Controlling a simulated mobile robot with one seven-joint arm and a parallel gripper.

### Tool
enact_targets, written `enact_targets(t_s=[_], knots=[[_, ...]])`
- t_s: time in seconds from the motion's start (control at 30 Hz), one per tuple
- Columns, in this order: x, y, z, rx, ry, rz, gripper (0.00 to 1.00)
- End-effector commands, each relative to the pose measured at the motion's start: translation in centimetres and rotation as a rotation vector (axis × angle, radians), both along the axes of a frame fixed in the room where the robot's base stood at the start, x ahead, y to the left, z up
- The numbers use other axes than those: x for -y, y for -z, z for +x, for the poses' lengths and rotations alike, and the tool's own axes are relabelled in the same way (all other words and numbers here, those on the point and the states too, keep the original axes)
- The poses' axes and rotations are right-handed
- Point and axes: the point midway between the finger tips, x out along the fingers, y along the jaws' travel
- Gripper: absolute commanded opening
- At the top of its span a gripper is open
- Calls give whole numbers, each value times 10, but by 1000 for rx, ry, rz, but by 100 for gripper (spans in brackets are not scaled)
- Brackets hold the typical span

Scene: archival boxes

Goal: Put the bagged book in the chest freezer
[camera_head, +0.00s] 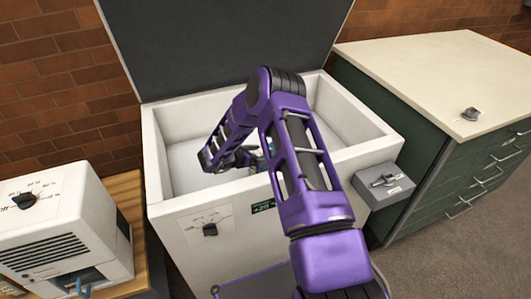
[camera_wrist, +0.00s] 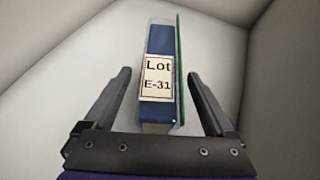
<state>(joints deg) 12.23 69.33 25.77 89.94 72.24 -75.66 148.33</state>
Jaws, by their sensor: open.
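The white chest freezer (camera_head: 178,232) stands open in the head view, its dark lid (camera_head: 225,45) raised at the back. My purple arm reaches over the front rim, with my gripper (camera_head: 240,158) inside. In the wrist view the blue book (camera_wrist: 157,113), labelled "Lot E-31", stands on the pale floor between light walls. My gripper (camera_wrist: 160,75) is open, one finger on each side of the book, with visible gaps. In the head view my arm hides most of that spot.
A green cabinet with a cream top (camera_head: 440,75) stands at the right, a small grey object (camera_head: 471,114) on it. A grey latch box (camera_head: 385,184) juts from the freezer's right front. A white appliance (camera_head: 60,235) sits on a wooden surface at the left.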

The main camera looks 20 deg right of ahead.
Motion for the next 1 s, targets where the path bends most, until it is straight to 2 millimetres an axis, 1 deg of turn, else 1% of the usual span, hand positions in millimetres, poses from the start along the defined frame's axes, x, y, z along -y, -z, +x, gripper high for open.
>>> enact_targets(t_s=[0.03, 0.2, 0.4, 0.6, 1.0], knots=[[-11, -8, -3, 1, -4, -1, 90], [-42, -25, -16, 1, -5, 1, 90], [-68, -40, -27, 1, -3, 0, 90], [-78, -46, -32, -1, 0, 0, 90], [-78, -46, -32, -1, 0, 0, 90]])
